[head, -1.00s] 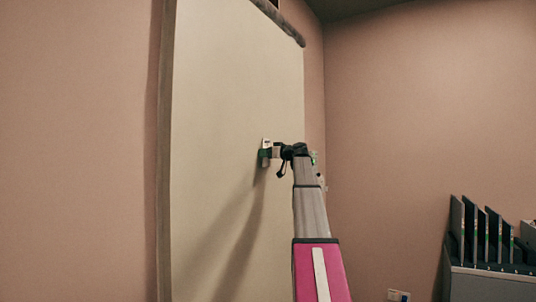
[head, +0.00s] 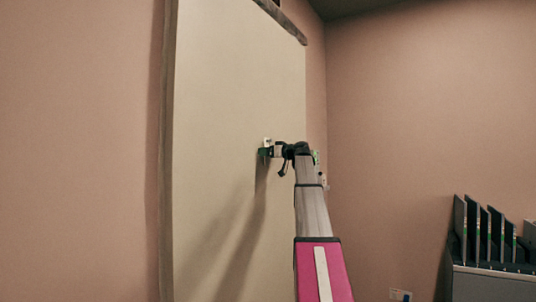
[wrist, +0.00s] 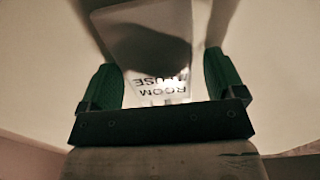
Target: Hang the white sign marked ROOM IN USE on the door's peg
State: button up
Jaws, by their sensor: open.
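The white sign (wrist: 142,92) shows in the wrist view beyond my gripper, its black letters ROOM IN USE upside down. My gripper (wrist: 164,82) is open, with one green finger on each side of the sign's lettered part. Gaps show between the fingers and the letters. In the head view, my gripper (head: 266,152) is close to the pale door (head: 225,90), and a small white patch shows just above its green finger. The peg cannot be made out, so I cannot tell whether the sign hangs on it.
A closer bar (head: 281,22) runs along the door's top edge. A grey cabinet (head: 492,285) with upright dark panels stands at the lower right. A wall socket (head: 400,295) is low on the pink wall. The space between arm and cabinet is clear.

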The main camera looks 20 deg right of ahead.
jog(key=shift+s, duration=0.1)
jog(key=v, duration=1)
jog(key=shift+s+d, duration=0.2)
jog(key=shift+s, duration=0.05)
